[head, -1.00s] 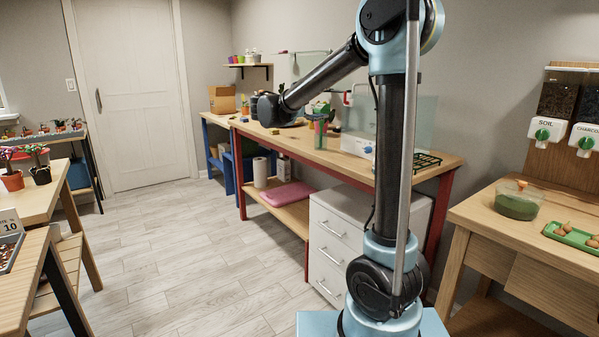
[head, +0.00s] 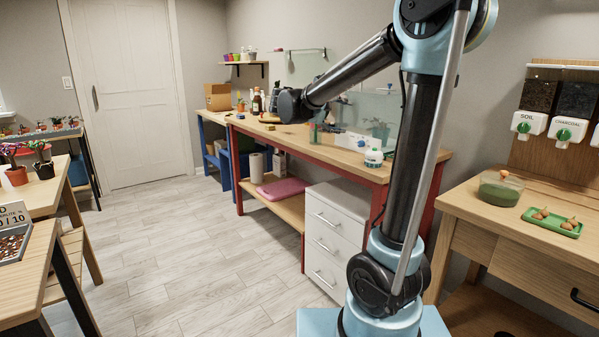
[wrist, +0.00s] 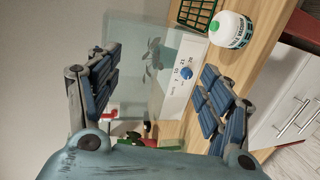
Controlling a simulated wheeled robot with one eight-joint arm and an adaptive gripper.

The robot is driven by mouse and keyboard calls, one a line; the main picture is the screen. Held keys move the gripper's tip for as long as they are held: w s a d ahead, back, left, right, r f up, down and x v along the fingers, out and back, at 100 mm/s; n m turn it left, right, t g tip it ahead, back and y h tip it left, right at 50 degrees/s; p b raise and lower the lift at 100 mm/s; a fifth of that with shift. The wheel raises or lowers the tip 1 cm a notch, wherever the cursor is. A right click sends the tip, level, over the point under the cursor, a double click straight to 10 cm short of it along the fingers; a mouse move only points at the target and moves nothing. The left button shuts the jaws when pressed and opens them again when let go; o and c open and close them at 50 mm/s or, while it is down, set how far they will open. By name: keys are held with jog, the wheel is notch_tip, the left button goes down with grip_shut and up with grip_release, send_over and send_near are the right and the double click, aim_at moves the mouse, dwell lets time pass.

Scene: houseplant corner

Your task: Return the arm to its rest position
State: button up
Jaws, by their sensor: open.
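My gripper (wrist: 158,95) is open in the wrist view, with its two blue-padded fingers spread wide and nothing between them. In the head view my arm is raised, with its forearm stretched out to the left over the wooden workbench (head: 345,160). The dark wrist end hangs above the bench, and the fingers cannot be made out there. Beyond the fingers in the wrist view are a clear glass tank with a plant inside (wrist: 152,72) and a white panel with a blue knob (wrist: 183,80).
A white bottle with a green cap (head: 373,157) stands on the bench; it also shows in the wrist view (wrist: 231,30), near a green grid tray (wrist: 196,12). White drawers (head: 328,235) stand below. A potting table (head: 470,207) is at right.

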jog(key=s+d+f+m+g+y, duration=0.1)
jog(key=s+d+f+g+y, duration=0.15)
jog(key=s+d+f, duration=0.4)
jog(key=s+d+f+m+g+y, duration=0.2)
jog(key=s+d+f+y, duration=0.15)
jog(key=s+f, duration=0.55)
jog(key=s+a+f+m+y, duration=0.1)
jog(key=s+a+f+y, duration=0.1)
jog(key=s+f, duration=0.5)
jog(key=s+a+f+m+g+y, duration=0.1)
jog(key=s+a+f+m+y, duration=0.1)
jog(key=s+f, duration=0.5)
jog(key=s+a+y, duration=0.1)
jog(key=s+y, duration=0.1)
jog(key=s, duration=0.3)
jog(key=shift+s+a+f+y, duration=0.25)
jog(key=shift+a+y, duration=0.1)
jog(key=shift+y, duration=0.05)
